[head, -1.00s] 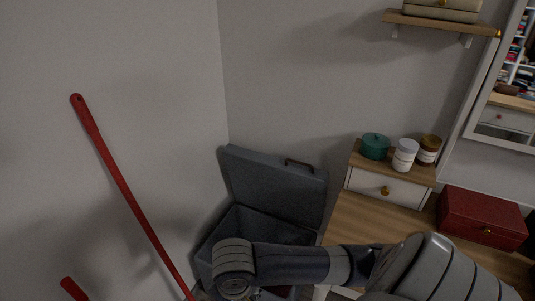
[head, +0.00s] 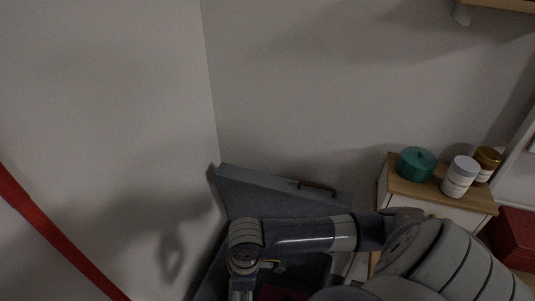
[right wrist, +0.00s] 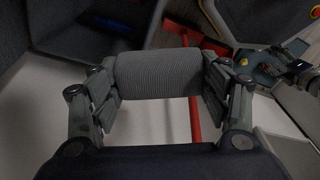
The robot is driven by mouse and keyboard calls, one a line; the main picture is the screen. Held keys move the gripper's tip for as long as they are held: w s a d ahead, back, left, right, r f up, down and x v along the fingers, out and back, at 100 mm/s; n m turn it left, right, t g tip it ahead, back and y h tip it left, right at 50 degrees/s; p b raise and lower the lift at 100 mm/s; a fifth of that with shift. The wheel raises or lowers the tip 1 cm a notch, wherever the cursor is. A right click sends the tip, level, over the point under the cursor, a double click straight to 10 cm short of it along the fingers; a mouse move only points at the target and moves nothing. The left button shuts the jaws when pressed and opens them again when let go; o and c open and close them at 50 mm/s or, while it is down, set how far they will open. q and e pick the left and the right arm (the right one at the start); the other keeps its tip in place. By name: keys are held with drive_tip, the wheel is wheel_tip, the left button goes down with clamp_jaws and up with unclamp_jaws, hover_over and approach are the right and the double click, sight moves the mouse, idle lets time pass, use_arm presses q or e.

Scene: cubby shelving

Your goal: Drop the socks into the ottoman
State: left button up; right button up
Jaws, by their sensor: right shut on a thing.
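The socks (right wrist: 158,75) are a dark grey ribbed roll, held crosswise between the fingers of my right gripper (right wrist: 160,80) in the right wrist view. Pale floor shows below the roll. In the head view the ottoman (head: 275,190) is a dark grey box in the corner with its lid raised. My right forearm crosses in front of it and hides much of its opening. My right wrist points down at the bottom edge there, and the socks cannot be made out. A jointed part at the right edge of the right wrist view may be my left gripper (right wrist: 302,72); its jaws are unclear.
A red pole (head: 55,235) leans at the left. Right of the ottoman stands a small drawer unit (head: 440,201) with a green pot (head: 417,164) and two jars on top. A red box (head: 515,238) is at the far right. A shelf (head: 505,5) is above.

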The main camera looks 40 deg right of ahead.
use_arm(q)
drive_tip(key=w+d+b, duration=0.2)
drive_tip(key=w+b, duration=0.9)
drive_tip(key=w+r+t+b, duration=0.1)
drive_tip(key=r+b, duration=0.1)
drive_tip(key=r, duration=0.7)
drive_tip(key=w+r+t+b, duration=0.1)
drive_tip(key=w+r+b, duration=0.1)
drive_tip(key=r, duration=0.8)
drive_tip(key=shift+w+b, duration=0.25)
drive_tip(key=shift+b, duration=0.45)
use_arm(e)
drive_tip(key=w+d+f+n+g, duration=0.1)
drive_tip(key=w+d+f+n, duration=0.3)
drive_tip(key=d+f+n, duration=0.5)
drive_tip(key=w+d+f+n+g, duration=0.1)
drive_tip(key=w+d+f+n, duration=0.4)
drive_tip(key=d+f+n, duration=0.4)
drive_tip(key=shift+f+n+h, duration=0.4)
drive_tip(key=shift+f+n, duration=1.7)
drive_tip(key=shift+f, duration=1.15)
drive_tip(key=o, duration=1.2)
use_arm(q)
drive_tip(key=shift+d, duration=0.1)
use_arm(e)
drive_tip(key=shift+w, duration=0.1)
